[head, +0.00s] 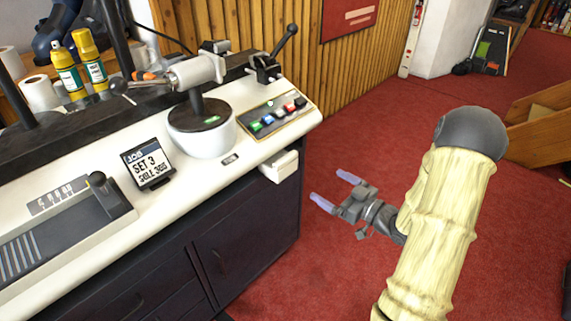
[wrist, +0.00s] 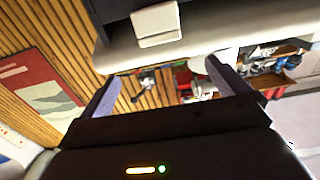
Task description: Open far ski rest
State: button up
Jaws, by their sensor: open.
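A cream block (head: 280,166), which looks like the far ski rest, sits at the front edge of the bench (head: 140,222) near its far right end. It appears folded against the bench front, though its exact position is hard to tell. It also shows at the top of the wrist view (wrist: 156,25), above and between the fingers. My gripper (head: 336,190) is open and empty, with pale blue fingertips pointing towards the bench. It is to the right of the block and apart from it, over the red floor.
On the bench top stand a round white base with a clamp-like post (head: 205,128), a colored button panel (head: 275,116), a black lever (head: 284,48) and a small sign (head: 148,163). Dark cabinets (head: 240,240) fill the bench front. Red floor (head: 350,125) is clear around my gripper.

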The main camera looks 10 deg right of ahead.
aim_at(288, 161)
jog(key=b+x, duration=0.3)
jog(key=x, duration=1.4)
jog(key=shift+w+a+f+b, duration=0.1)
jog(key=shift+w+a+b, duration=0.1)
jog(key=shift+b, duration=0.2)
jog(key=shift+c, duration=0.4)
jog(key=shift+s+d, duration=0.1)
jog(key=shift+d, duration=0.05)
jog(key=c, duration=1.1)
